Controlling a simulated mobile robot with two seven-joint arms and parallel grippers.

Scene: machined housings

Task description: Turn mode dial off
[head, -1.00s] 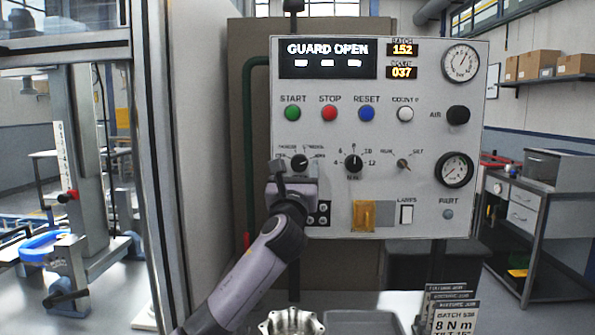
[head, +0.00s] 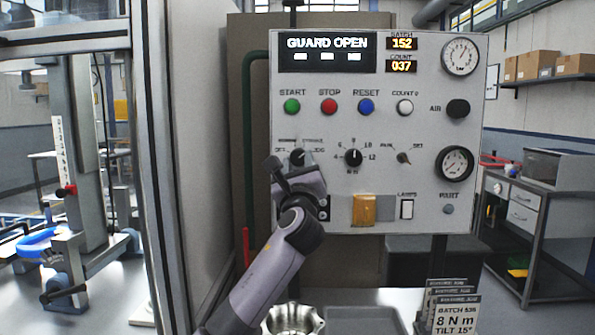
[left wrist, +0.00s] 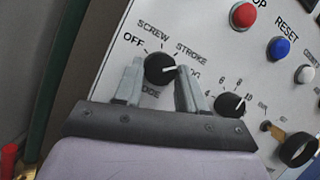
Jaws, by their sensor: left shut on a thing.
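The mode dial (left wrist: 159,69) is a round black knob with a white pointer line, low on the left of the grey control panel (head: 430,110). It also shows in the head view (head: 297,157). In the left wrist view, OFF, SCREW and STROKE are readable around it; the rightmost label is partly hidden by a finger. The pointer faces right, toward that label and away from OFF. My left gripper (left wrist: 157,85) is shut on the dial, one finger on each side. In the head view the gripper is tilted just below the dial. My right gripper is not in view.
A second black dial (head: 353,157) sits to the right, close to my gripper's right finger. A key switch (head: 403,157) is beyond it. START, STOP and RESET buttons are above, an amber cover (head: 364,210) below. The display (head: 327,52) reads GUARD OPEN.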

